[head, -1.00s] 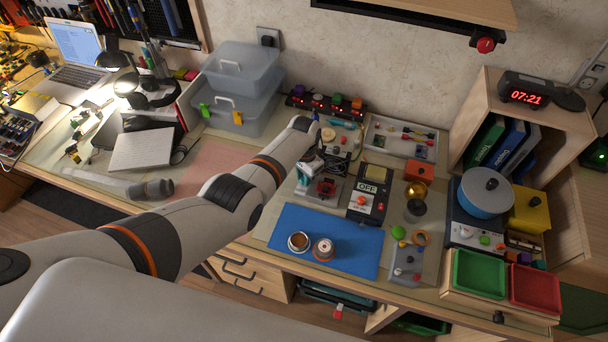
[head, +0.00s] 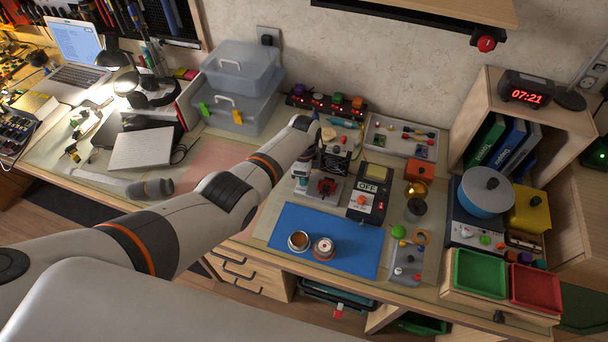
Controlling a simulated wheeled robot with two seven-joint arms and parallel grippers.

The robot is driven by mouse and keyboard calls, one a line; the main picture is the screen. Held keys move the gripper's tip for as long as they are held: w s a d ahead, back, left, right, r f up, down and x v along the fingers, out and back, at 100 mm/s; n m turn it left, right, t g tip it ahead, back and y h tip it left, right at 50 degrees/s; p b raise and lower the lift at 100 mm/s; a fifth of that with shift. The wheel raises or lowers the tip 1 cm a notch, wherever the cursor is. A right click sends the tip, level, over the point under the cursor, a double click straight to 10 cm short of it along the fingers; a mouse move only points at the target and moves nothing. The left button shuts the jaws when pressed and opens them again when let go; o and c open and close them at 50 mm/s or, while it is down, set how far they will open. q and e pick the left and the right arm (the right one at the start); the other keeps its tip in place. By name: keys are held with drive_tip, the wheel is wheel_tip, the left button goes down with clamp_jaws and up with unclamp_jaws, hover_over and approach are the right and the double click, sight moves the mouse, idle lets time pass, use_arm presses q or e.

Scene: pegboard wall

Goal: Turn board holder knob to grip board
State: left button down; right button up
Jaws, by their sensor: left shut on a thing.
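The board holder (head: 326,188) is a small grey stand with a red part, on the workbench behind the blue mat. Whether a board is clamped is too small to tell. My right gripper is not in view.
A black device marked OFF (head: 367,200) stands close right of the holder. The blue mat (head: 350,241) in front carries two small round containers. A grey parts tray (head: 400,138) lies behind. Free bench shows left of the mat.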

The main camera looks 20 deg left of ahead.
use_arm(q)
drive_tip(key=m, duration=0.5)
drive_tip(key=shift+m+b, duration=0.65)
drive_tip(key=shift+m, duration=1.75)
drive_tip(key=c, duration=1.3)
unclamp_jaws()
drive_tip(key=shift+o, duration=0.2)
drive_tip(key=shift+r, duration=0.1)
drive_tip(key=shift+r, duration=0.4)
wheel_tip(320, 180, up, 11)
drive_tip(key=shift+p, duration=0.4)
